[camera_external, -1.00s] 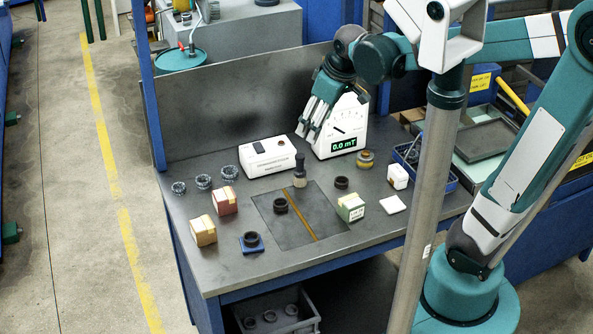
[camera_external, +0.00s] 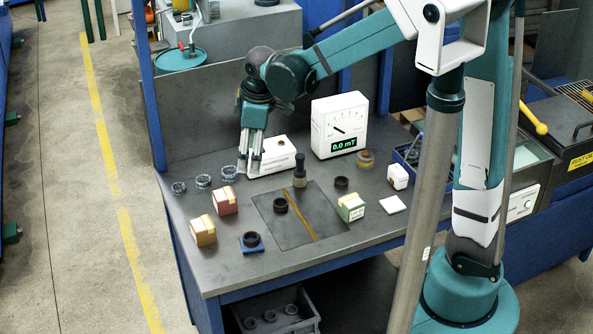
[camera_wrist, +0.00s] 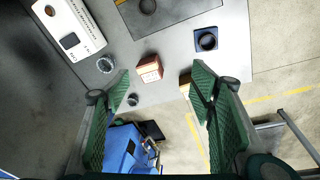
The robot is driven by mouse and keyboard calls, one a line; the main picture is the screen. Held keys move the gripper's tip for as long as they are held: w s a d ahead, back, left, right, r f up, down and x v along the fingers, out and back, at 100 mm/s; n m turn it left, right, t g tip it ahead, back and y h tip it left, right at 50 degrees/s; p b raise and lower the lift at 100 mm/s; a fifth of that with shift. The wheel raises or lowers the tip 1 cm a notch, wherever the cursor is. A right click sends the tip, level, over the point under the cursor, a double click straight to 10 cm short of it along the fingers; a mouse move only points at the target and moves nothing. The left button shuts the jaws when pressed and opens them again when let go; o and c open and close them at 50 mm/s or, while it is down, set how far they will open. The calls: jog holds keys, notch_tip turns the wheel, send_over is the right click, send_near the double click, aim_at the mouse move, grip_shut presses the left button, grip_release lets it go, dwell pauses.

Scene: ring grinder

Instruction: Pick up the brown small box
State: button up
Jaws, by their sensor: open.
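The brown small box (camera_external: 202,231) is a tan carton at the front left of the workbench. In the wrist view, only part of this box (camera_wrist: 185,79) shows beside the right finger, which hides the rest. A reddish box (camera_external: 225,201) stands just behind it, and this box (camera_wrist: 150,68) shows whole between the fingers in the wrist view. My gripper (camera_external: 250,166) is open and empty. It hangs above the back left of the bench, behind and to the right of both boxes, near the white device. Its fingers spread wide in the wrist view (camera_wrist: 158,82).
Several ridged metal rings (camera_external: 204,181) lie along the back left. A blue block with a dark ring (camera_external: 251,241) is right of the brown box. The white device (camera_external: 271,156) and gauge (camera_external: 339,126) stand behind. A green box (camera_external: 350,207) is at the right.

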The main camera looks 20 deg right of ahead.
jog(key=a+f+n+g, duration=0.1)
jog(key=a+f+n, duration=0.2)
jog(key=a+f, duration=0.4)
jog(key=n+h, duration=0.1)
jog(key=n, duration=0.2)
send_over(201, 224)
jog(key=shift+g, duration=0.4)
notch_tip(201, 224, down, 7)
jog(key=shift+w+f, duration=0.1)
jog(key=shift+f, duration=0.1)
jog(key=shift+f, duration=1.15)
jog(key=shift+f, duration=0.15)
jog(key=shift+f+b, duration=0.3)
jog(key=shift+f, duration=2.15)
